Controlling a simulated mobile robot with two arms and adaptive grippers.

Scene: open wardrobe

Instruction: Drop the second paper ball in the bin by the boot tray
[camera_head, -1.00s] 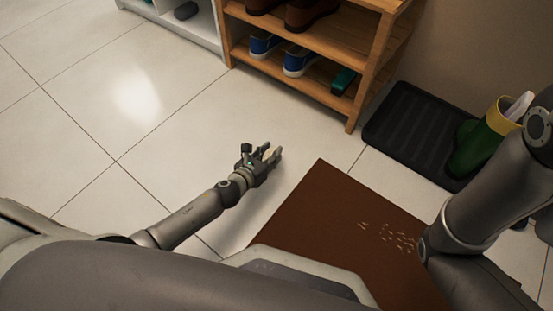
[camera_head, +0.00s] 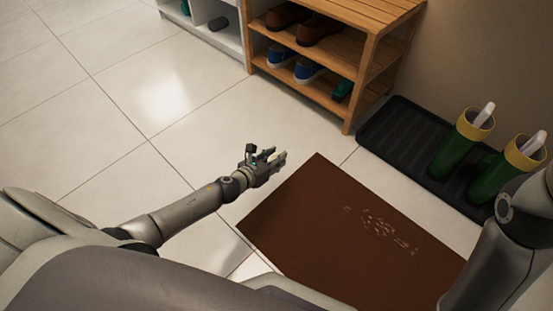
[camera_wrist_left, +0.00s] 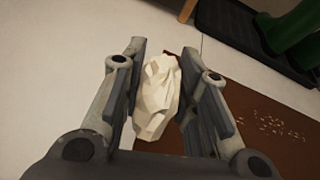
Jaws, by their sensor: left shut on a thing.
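My left gripper (camera_head: 268,162) is low over the tiled floor, beside the brown doormat's left corner. In the left wrist view its two fingers stand on either side of a crumpled off-white paper ball (camera_wrist_left: 157,95), and it is shut on the ball. In the head view the ball is mostly hidden by the fingers. The boot tray (camera_head: 408,139) is black and ribbed, at the right by the wall. No bin shows in these frames. My right arm comes in at the lower right, and its gripper is out of view.
Two green boots with yellow tops (camera_head: 466,139) stand on the tray. A wooden shoe rack (camera_head: 348,99) with brown and blue shoes is at the back. The brown doormat (camera_head: 310,215) bears light specks. The tiled floor at the left is clear.

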